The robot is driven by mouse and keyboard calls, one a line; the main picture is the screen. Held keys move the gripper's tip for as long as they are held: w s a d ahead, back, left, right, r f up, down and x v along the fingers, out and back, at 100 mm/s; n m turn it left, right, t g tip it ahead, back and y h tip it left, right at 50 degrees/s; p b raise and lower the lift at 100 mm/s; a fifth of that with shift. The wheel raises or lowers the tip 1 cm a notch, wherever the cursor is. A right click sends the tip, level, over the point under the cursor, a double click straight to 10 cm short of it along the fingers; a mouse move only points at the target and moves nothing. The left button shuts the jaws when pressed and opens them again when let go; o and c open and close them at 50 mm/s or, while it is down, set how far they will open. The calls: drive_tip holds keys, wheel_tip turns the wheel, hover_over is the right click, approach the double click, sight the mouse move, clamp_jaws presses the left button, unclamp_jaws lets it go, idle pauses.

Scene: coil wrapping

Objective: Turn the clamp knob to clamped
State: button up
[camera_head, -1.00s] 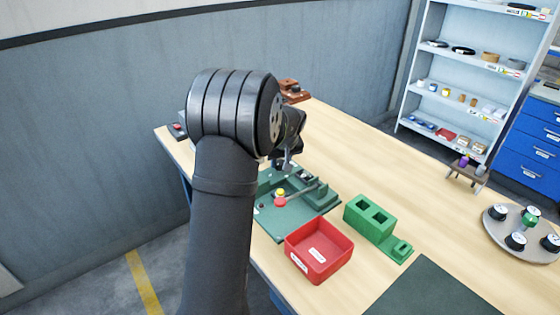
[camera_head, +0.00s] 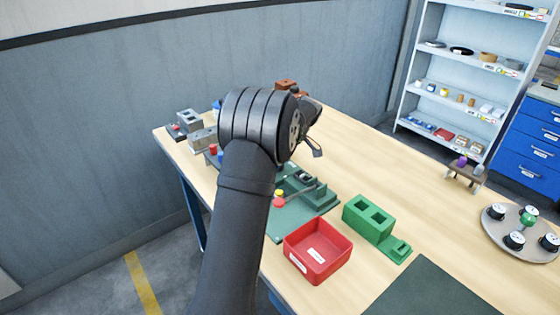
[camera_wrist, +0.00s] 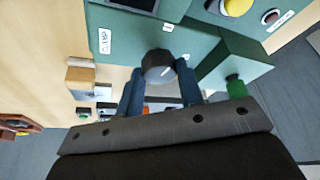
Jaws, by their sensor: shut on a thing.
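In the wrist view, a dark round clamp knob (camera_wrist: 158,66) with a small white mark sits at the edge of a green housing (camera_wrist: 130,42). My gripper (camera_wrist: 160,88) has its two blue-grey fingers on either side of the knob, shut on it. A small white label is on the housing to the left of the knob; its print is too small to read surely. In the head view my dark arm covers the knob and the fingertips.
In the head view, a green fixture plate (camera_head: 300,222), a red bin (camera_head: 318,252) and a green block with square holes (camera_head: 370,218) stand near the arm. Grey boxes (camera_head: 202,138) lie behind it on the left. A round tray (camera_head: 495,230) is far right.

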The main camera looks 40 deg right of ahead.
drive_tip(key=shift+d+n+g, duration=0.1)
drive_tip(key=shift+n+g, duration=0.2)
drive_tip(key=shift+n, duration=0.8)
drive_tip(key=shift+y, duration=0.3)
drive_tip(key=o, duration=1)
drive_tip(key=shift+r, duration=0.1)
drive_tip(key=v, duration=1.7)
